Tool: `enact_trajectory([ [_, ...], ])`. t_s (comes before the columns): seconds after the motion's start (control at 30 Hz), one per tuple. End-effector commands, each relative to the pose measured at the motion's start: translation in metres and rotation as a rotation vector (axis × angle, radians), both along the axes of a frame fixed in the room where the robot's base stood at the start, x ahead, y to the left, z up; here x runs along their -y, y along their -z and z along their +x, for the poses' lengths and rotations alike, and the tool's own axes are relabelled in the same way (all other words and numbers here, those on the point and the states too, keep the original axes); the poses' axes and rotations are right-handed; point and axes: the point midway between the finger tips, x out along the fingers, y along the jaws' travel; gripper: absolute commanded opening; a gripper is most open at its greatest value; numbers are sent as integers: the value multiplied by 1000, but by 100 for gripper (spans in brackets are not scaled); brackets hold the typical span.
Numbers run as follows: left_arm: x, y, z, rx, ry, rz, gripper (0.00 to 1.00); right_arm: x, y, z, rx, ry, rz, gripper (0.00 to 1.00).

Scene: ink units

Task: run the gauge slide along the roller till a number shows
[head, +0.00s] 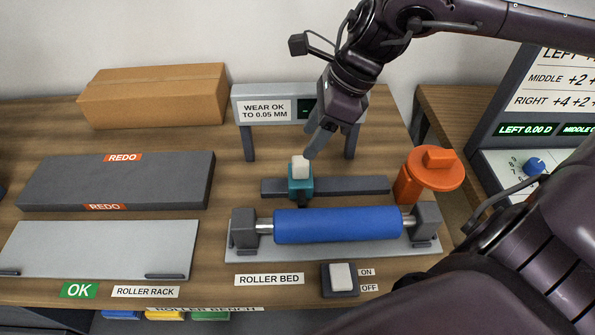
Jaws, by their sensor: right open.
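The gauge slide, a teal block with a white knob (300,169), sits on a dark grey rail (352,185) left of the rail's middle. The blue roller (338,225) lies in front of the rail, held between two dark end blocks. My right gripper (310,152) is open, reaching down from above, its fingertips close to the knob's upper right. I cannot tell whether they touch it. The gauge display (305,110) behind is dark with a short green dash, its right part hidden by my gripper. My left gripper is not in view.
An orange knobbed stand (432,170) is right of the rail. A switch (341,278) marked ON and OFF is in front of the roller bed. A dark REDO rack (115,183) and a light OK rack (100,250) lie left. A cardboard box (153,97) stands behind.

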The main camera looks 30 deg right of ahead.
Motion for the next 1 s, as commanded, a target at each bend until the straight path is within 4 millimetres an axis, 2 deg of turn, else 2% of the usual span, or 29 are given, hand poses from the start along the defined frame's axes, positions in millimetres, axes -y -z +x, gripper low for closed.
enact_trajectory([
  [0.03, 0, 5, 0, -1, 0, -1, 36, 3, 3, -1, 8, -31, -21, 49],
  [0.27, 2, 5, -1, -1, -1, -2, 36, 2, 13, -1, 14, -73, -44, 49],
  [0.5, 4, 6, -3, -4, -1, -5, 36, -10, 45, 6, 12, -71, -42, 49],
  [0.7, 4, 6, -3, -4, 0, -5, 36, -17, 65, 11, 14, -69, -41, 49],
  [1.0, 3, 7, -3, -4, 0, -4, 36, -21, 74, 13, 17, -69, -40, 49],
])
